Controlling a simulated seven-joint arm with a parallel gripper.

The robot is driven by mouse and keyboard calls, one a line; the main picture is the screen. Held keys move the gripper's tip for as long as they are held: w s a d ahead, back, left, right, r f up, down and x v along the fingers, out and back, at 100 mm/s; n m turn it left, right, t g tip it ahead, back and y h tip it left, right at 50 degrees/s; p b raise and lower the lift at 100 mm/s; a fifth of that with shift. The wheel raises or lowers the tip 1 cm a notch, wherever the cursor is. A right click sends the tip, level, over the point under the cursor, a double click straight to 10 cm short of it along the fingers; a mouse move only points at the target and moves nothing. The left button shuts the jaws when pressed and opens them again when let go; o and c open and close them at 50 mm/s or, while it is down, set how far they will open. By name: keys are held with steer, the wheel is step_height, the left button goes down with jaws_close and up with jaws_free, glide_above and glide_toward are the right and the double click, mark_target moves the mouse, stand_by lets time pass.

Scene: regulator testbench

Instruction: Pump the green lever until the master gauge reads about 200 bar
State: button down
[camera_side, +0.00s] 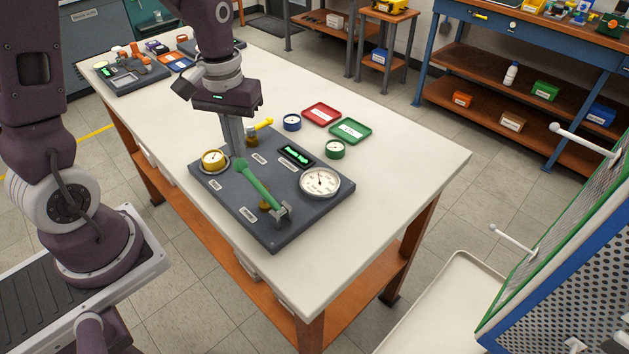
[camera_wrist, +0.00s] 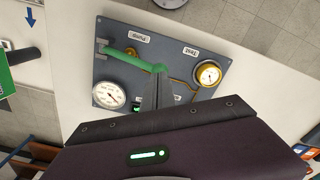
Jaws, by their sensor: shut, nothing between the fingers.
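The green lever (camera_side: 260,187) rises at a slant from its bracket at the front of the grey testbench panel (camera_side: 238,215), with its knob end up toward the gold gauge. It also shows in the wrist view (camera_wrist: 132,58). My gripper (camera_side: 237,152) points down with its fingers shut and empty, right at the lever's knob end. In the wrist view the fingertips (camera_wrist: 157,76) overlap the knob; I cannot tell whether they touch. The large white dial gauge (camera_side: 320,182), seemingly the master gauge, sits at the panel's right; it also shows in the wrist view (camera_wrist: 108,96). Its reading is too small to tell.
A gold gauge (camera_side: 214,159), a yellow-handled valve (camera_side: 263,124) and a lit green display (camera_side: 296,155) are near my gripper. Red (camera_side: 321,113) and green (camera_side: 350,131) trays and small round gauges lie behind the panel. The white table's right end is clear.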

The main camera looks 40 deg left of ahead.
mark_target(240, 161)
steer(key=shift+f, duration=0.1)
steer(key=shift+f, duration=2.85)
steer(key=shift+r, duration=2.95)
steer(key=shift+f, duration=0.15)
